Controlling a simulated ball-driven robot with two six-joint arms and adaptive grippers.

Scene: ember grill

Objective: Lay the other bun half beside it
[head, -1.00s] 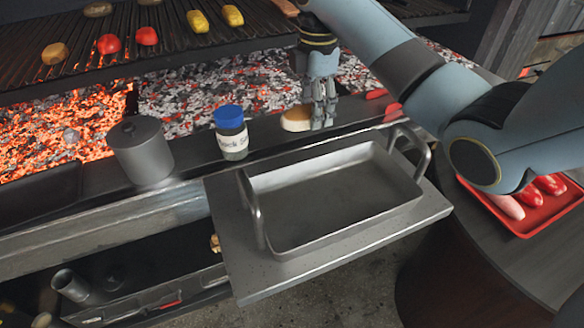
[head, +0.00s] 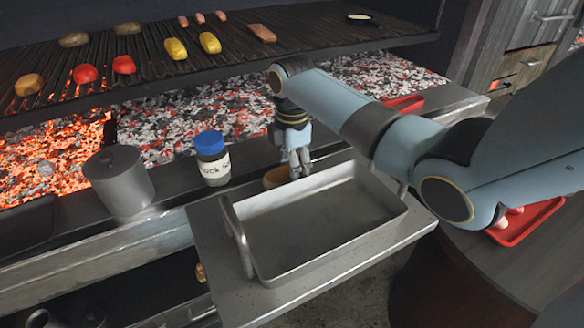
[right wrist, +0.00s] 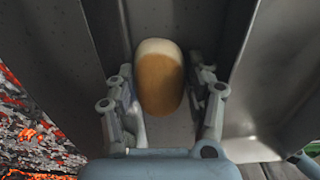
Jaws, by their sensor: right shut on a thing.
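A tan bun half (head: 277,177) is in my right gripper (head: 300,172), just behind the far wall of the metal pan (head: 245,275). The pan's wall hides its lower edge in the head view. In the right wrist view the bun half (right wrist: 161,85) lies between the two fingers (right wrist: 165,97), pale at one end and golden brown elsewhere. The right gripper is shut on it, over grey metal. The pan looks empty, and I see no second bun half. My left gripper is out of view.
A blue-lidded jar (head: 212,158) and a metal canister (head: 119,182) stand on the ledge left of the bun half. Glowing coals (head: 180,120) lie behind. Food sits on the grill (head: 110,40) above. A red tray (head: 525,223) is at right.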

